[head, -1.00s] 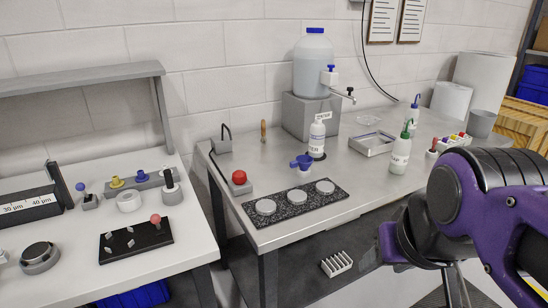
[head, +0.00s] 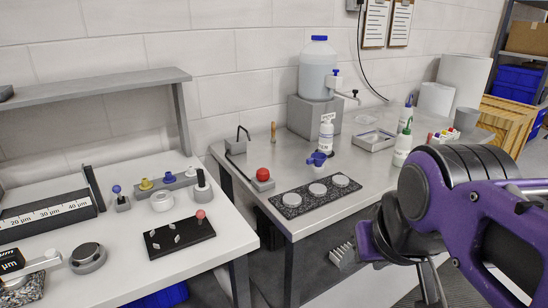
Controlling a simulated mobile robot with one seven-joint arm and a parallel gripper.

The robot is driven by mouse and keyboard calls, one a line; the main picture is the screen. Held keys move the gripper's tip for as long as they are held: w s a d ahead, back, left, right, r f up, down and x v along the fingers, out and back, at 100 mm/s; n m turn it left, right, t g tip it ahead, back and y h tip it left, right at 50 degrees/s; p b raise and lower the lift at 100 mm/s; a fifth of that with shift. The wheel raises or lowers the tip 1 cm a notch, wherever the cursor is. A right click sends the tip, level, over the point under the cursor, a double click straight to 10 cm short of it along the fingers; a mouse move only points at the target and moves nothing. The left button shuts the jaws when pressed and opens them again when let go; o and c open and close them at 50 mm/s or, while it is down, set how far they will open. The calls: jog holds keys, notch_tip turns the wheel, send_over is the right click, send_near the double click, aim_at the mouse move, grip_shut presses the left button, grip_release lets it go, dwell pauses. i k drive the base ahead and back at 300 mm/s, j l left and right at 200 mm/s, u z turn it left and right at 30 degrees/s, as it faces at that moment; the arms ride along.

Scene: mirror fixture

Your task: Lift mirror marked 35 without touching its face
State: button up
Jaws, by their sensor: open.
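No mirror with a readable 35 shows. Three round grey discs, one of them the middle disc (head: 318,189), lie on a speckled black plate (head: 292,211) on the right bench; I see no number on them. A black plate (head: 158,247) on the left bench carries several small pale metallic pieces and a pink-red knob (head: 200,214); no marks are readable there. My purple arm comes in at the lower right, in front of the right bench. My gripper's fingertips do not show.
The left bench holds a box labelled 20, 30 and 40 µm (head: 48,216) and a round metal puck (head: 88,257). The right bench holds a red button (head: 263,174), bottles and a water jug (head: 318,68). A gap separates the benches.

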aim_at(340, 180)
jog(key=i+l, duration=0.15)
jog(key=l, duration=0.2)
jog(key=i+l+u, duration=0.1)
jog(key=l, duration=0.25)
jog(key=i+l+u, duration=0.1)
jog(key=i+l, duration=0.3)
jog(key=l, duration=0.3)
jog(key=i+l+u, duration=0.1)
jog(key=l, duration=0.25)
